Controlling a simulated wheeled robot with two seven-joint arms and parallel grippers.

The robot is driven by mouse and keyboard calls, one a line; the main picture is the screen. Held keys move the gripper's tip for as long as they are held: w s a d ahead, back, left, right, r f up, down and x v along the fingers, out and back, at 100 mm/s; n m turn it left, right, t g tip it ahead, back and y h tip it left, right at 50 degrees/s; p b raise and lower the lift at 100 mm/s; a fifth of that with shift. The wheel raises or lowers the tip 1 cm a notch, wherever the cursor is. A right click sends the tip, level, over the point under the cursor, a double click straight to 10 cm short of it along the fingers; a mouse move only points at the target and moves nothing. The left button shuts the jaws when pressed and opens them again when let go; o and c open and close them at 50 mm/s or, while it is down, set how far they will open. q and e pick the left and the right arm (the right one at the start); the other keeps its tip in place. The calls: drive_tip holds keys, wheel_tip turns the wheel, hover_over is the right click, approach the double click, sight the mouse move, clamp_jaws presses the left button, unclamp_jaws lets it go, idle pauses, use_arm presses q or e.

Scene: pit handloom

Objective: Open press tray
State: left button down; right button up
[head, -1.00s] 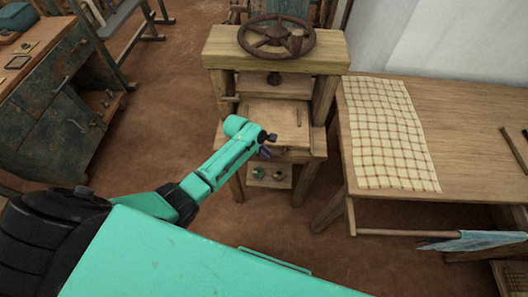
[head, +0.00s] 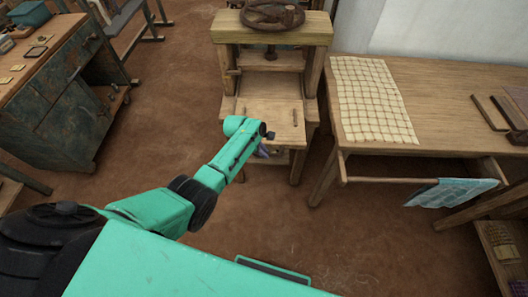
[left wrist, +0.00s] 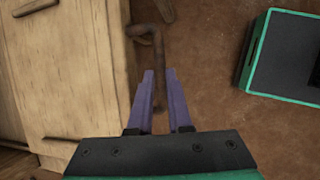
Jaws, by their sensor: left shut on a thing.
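The wooden press (head: 228,80) stands ahead in the head view. Its pale press tray (head: 275,112) sticks out of the frame toward me, with a rail along each side. The tray front also shows in the left wrist view as pale wood (left wrist: 75,75). My left gripper (head: 265,152) is at the tray's front edge. In the left wrist view its purple fingers (left wrist: 160,85) are closed around a rusty brown bent handle (left wrist: 147,32) beside the wood. In the head view my gripper hides this handle. My right gripper is not in view.
A table with a checked cloth (head: 372,100) stands right of the press, with a blue cloth (head: 450,192) hanging from its rail. A dark cabinet (head: 55,110) stands at the left. The brown floor (head: 165,85) between is clear.

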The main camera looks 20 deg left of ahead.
use_arm(q)
drive_tip(key=shift+w+r, duration=0.1)
drive_tip(key=shift+w, duration=0.1)
drive_tip(key=c, duration=0.8)
unclamp_jaws()
drive_tip(key=shift+s, duration=0.1)
drive_tip(key=shift+c, duration=0.2)
drive_tip(key=shift+r, duration=0.1)
drive_tip(key=p+v, duration=0.3)
drive_tip(key=v, duration=1.1)
drive_tip(key=shift+a+r, duration=0.1)
drive_tip(key=shift+r, duration=0.05)
